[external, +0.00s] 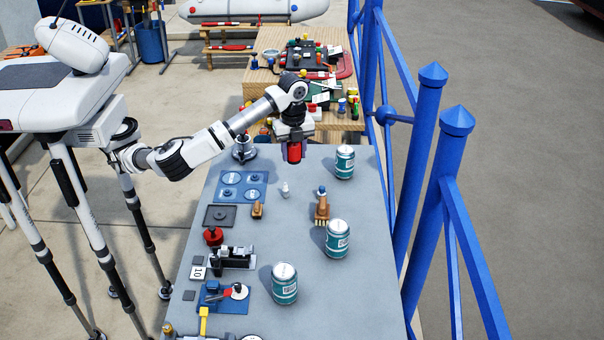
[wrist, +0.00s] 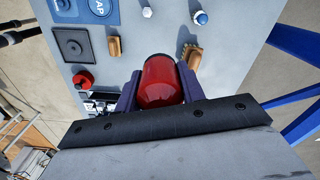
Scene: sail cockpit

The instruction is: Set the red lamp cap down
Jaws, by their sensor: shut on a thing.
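The red lamp cap (wrist: 160,82) is between the two dark fingers of my gripper (wrist: 158,90) in the wrist view. My gripper is shut on it. In the external view the red lamp cap (external: 294,151) hangs under my gripper (external: 294,139), above the far part of the grey table (external: 270,270). The cap appears clear of the table top. A blue board with round labelled places (external: 242,186) lies to its lower left; part of it shows at the top left of the wrist view (wrist: 85,10).
Teal cans (external: 345,162) (external: 337,239) (external: 284,284) stand along the table's right side. A small white piece (external: 285,189), wooden brushes (external: 321,208) (external: 257,210) and a red knob (external: 213,236) stand nearby. Blue railings (external: 429,140) run along the right. Bare table lies between the white piece and far can.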

